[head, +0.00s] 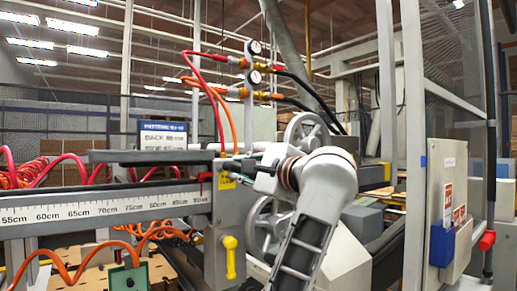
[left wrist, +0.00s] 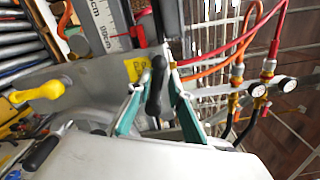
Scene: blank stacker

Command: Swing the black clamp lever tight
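The black clamp lever (left wrist: 155,88) shows in the left wrist view, near the yellow label on the grey machine bracket. My left gripper (left wrist: 155,100) has its two teal fingers apart, one on each side of the lever. Gaps show between the lever and the fingers, so it is open around the lever and not pressed on it. In the head view my left gripper (head: 254,163) is at the bracket by the end of the ruler rail, mostly hidden by my wrist. The lever is hard to make out there. My right gripper is not in view.
A yellow lever (head: 230,257) hangs on the bracket below. The ruler rail (head: 110,208) runs left. Handwheels (head: 306,131) stand behind my wrist. Gauges (head: 254,77) with red, orange and black hoses rise above. A second black handle (left wrist: 42,153) is at lower left in the wrist view.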

